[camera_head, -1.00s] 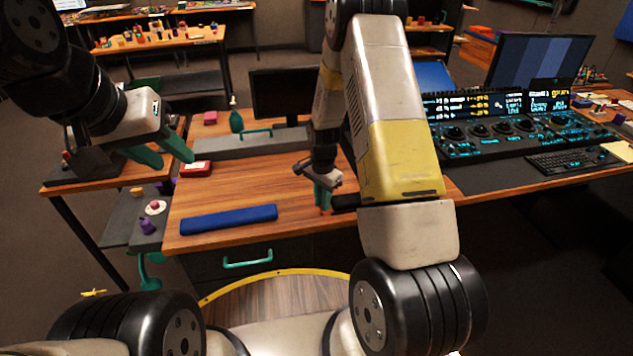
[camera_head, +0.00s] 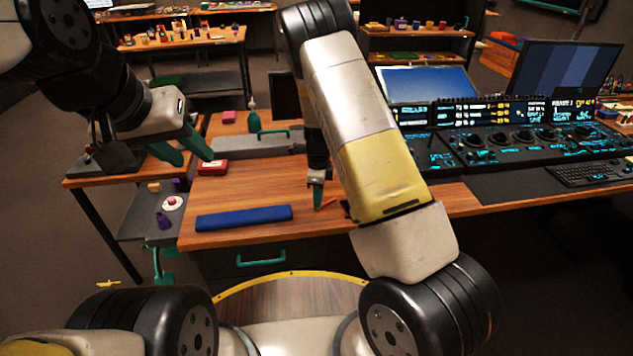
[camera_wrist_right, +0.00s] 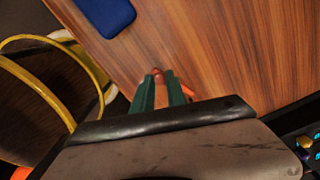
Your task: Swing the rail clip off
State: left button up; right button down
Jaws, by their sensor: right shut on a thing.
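A small orange-red piece (camera_head: 327,203), probably the rail clip, lies at the table's front edge area. It also shows in the right wrist view (camera_wrist_right: 187,91), partly hidden by my fingers. My right gripper (camera_head: 317,205) points down at the table with its green fingers close together on this piece; they also show in the right wrist view (camera_wrist_right: 159,82). My left gripper (camera_head: 188,158) hangs over the left end of the table, fingers spread and empty. No rail can be made out.
A long blue block (camera_head: 244,217) lies left of my right gripper. A red box (camera_head: 212,167) and a grey toolbox (camera_head: 262,146) stand behind it. The control panel (camera_head: 510,140) and keyboard (camera_head: 588,173) are at the right. Bare wood lies between block and toolbox.

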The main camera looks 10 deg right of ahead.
jog(key=shift+w+a+m, duration=0.2)
jog(key=shift+w+m, duration=0.25)
jog(key=shift+m, duration=0.35)
jog(key=shift+w+a+m, duration=0.15)
jog(key=shift+w+m, duration=0.3)
jog(key=shift+m, duration=0.35)
jog(key=c, duration=1.3)
grip_release()
jog(key=shift+c, duration=0.2)
jog(key=shift+r, duration=0.1)
notch_tip(320, 180, up, 8)
jog(key=shift+f, duration=0.2)
